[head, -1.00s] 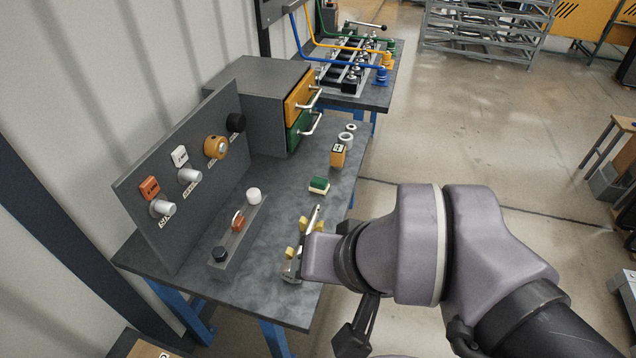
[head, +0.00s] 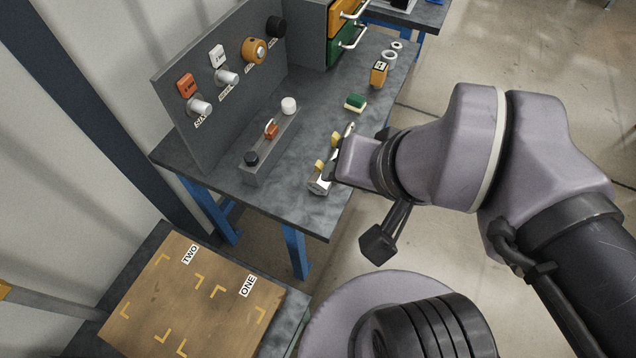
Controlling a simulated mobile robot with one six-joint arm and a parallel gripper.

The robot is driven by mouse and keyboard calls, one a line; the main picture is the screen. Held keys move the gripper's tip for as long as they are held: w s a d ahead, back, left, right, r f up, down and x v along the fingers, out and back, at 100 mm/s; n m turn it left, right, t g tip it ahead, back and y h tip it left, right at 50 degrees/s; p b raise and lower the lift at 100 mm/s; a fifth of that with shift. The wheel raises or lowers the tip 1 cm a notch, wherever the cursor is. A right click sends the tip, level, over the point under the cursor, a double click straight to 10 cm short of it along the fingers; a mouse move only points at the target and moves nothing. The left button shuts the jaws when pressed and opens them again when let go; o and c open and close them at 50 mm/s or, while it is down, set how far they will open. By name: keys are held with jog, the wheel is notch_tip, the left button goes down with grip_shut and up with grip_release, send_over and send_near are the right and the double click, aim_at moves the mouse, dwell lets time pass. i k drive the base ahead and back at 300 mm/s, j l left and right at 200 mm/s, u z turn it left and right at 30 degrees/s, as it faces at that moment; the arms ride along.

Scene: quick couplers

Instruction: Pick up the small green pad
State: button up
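The small green pad (head: 355,101) lies on the grey workbench, its top green and its lower layer pale yellow. My gripper (head: 329,155) is over the front right part of the bench, on the near side of the pad and apart from it. Its two yellow-tipped fingers look spread, with nothing visible between them. My wrist hides part of the gripper.
A yellow-orange block (head: 379,74) and pale rings (head: 390,55) sit beyond the pad. A grey strip (head: 270,147) with knobs stands left of the gripper, before an upright panel (head: 175,90). A wooden board (head: 190,300) marked ONE and TWO lies at lower left.

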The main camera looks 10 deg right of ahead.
aim_at(355, 102)
jog(key=i+l+u, duration=0.1)
jog(key=i+l, duration=0.15)
jog(key=i+l+u, duration=0.15)
jog(key=l, duration=0.25)
jog(key=i+l+u, duration=0.1)
jog(key=i+l, duration=0.15)
jog(key=i+l+u, duration=0.15)
jog(key=l, duration=0.3)
jog(key=i+l+u, duration=0.1)
jog(key=i+l, duration=0.05)
jog(key=i, duration=0.1)
